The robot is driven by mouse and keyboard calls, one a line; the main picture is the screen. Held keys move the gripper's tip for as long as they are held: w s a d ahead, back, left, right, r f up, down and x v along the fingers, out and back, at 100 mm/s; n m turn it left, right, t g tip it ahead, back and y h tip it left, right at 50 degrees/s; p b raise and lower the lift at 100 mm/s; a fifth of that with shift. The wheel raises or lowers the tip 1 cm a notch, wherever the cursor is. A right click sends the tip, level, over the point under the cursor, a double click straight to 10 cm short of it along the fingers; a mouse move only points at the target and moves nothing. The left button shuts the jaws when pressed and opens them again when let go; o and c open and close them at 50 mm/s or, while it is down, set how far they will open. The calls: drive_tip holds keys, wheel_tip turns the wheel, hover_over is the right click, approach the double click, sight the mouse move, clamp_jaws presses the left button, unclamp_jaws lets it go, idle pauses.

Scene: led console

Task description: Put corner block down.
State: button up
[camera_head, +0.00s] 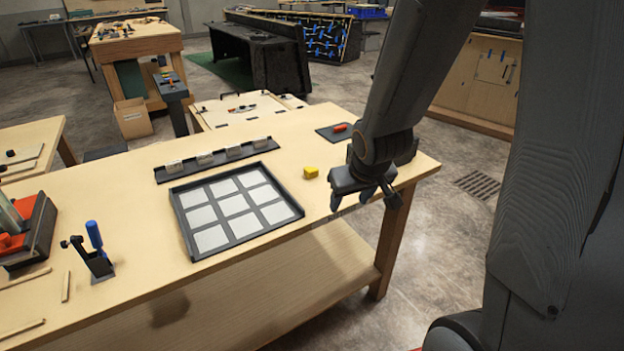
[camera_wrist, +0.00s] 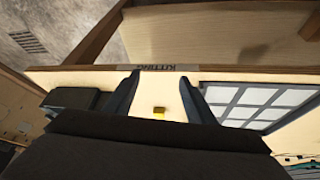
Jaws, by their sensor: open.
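A small yellow block (camera_head: 311,173), which I take to be the corner block, sits on the wooden table (camera_head: 130,270), to the right of a black tray with pale square cells. My gripper (camera_head: 362,207) is open over the table's right front part, right of the block and apart from it. In the wrist view the yellow block (camera_wrist: 159,112) shows between the two spread fingers of my gripper (camera_wrist: 158,92), beyond them on the tabletop. Part of the block is hidden there by the dark gripper body.
The black tray (camera_head: 187,226) lies at mid-table. A black rail (camera_head: 163,176) with several small pale blocks stands behind it. A dark mat (camera_head: 325,132) with a red object (camera_head: 340,127) is at the back right. A blue-handled clamp (camera_head: 95,237) stands at left.

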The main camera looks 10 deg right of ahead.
sight(314, 172)
drive_tip(key=w+f+t, duration=0.1)
drive_tip(key=w, duration=0.1)
drive_tip(key=w+f+t+b, duration=0.1)
drive_tip(key=w, duration=0.2)
drive_tip(key=w+d+f+n+t+b, duration=0.1)
drive_tip(key=w, duration=0.2)
drive_tip(key=shift+f+y, duration=0.2)
drive_tip(key=shift+y, duration=0.2)
drive_tip(key=w+t+y, duration=0.1)
drive_tip(key=w+t+b, duration=0.1)
drive_tip(key=w, duration=0.1)
drive_tip(key=w+a+n+t+y+b, duration=0.1)
drive_tip(key=w, duration=0.1)
drive_tip(key=shift+w+a+f+y, duration=0.1)
drive_tip(key=shift+w+f+y, duration=0.1)
drive_tip(key=shift+f+y, duration=0.15)
drive_tip(key=shift+w+a+r+n+t+y+b, duration=0.1)
drive_tip(key=shift+w+a+n+t+y+b, duration=0.3)
drive_tip(key=shift+w+t, duration=0.3)
drive_tip(key=p+x, duration=0.1)
drive_tip(key=x, duration=0.6)
drive_tip(key=shift+w+d+p, duration=0.15)
drive_tip(key=shift+w+p, duration=0.15)
drive_tip(key=shift+p, duration=0.1)
drive_tip(key=c, duration=1.2)
drive_tip(key=shift+r, duration=0.15)
